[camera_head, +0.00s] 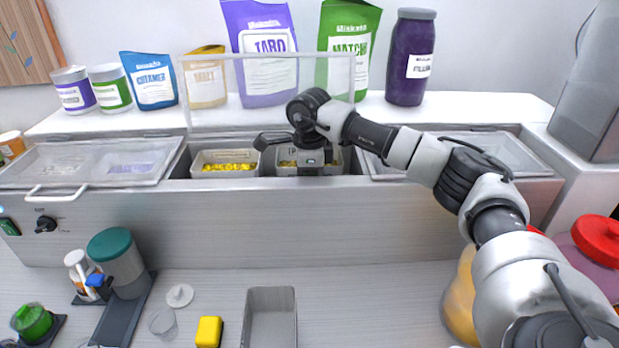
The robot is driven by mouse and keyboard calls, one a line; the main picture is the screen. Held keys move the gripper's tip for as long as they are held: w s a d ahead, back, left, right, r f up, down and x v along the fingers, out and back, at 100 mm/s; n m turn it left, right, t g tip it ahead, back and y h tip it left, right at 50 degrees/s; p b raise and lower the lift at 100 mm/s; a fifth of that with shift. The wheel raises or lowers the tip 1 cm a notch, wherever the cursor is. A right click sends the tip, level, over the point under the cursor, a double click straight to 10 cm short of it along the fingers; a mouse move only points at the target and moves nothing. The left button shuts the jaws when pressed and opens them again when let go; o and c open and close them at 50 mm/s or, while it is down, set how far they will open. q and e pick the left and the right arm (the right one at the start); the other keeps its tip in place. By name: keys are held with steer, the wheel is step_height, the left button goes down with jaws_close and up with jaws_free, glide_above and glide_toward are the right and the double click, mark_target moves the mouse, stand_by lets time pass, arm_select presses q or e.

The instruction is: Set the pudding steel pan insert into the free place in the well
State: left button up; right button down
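The open well (268,176) lies in the counter's back section, between two clear lids. A pale pan insert with yellow contents (203,170) sits in the left part of the well. A second pale pan insert with yellow contents (334,168) is in the right part, directly below my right gripper (310,172). My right gripper points down at this pan and hides much of its middle. I cannot tell whether the fingers are shut on its rim, or which pan holds pudding. My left gripper is not in view.
Closed clear lids (95,162) flank the well, with another lid (455,152) at right. A clear guard (225,62) stands behind it. Bags and a purple jar (410,60) line the shelf. A grey rectangular container (284,295), yellow block (208,331) and teal-lidded canister (122,265) stand on the front counter.

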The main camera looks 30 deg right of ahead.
stand_by(0.7)
steer(key=c, duration=1.3)
jaws_free()
steer(key=shift+s+a, duration=0.1)
steer(key=shift+o, duration=0.2)
steer(key=shift+f, duration=0.15)
steer(key=shift+r, duration=0.4)
step_height(320, 180, up, 10)
steer(key=b, duration=0.3)
steer(key=shift+r, duration=0.15)
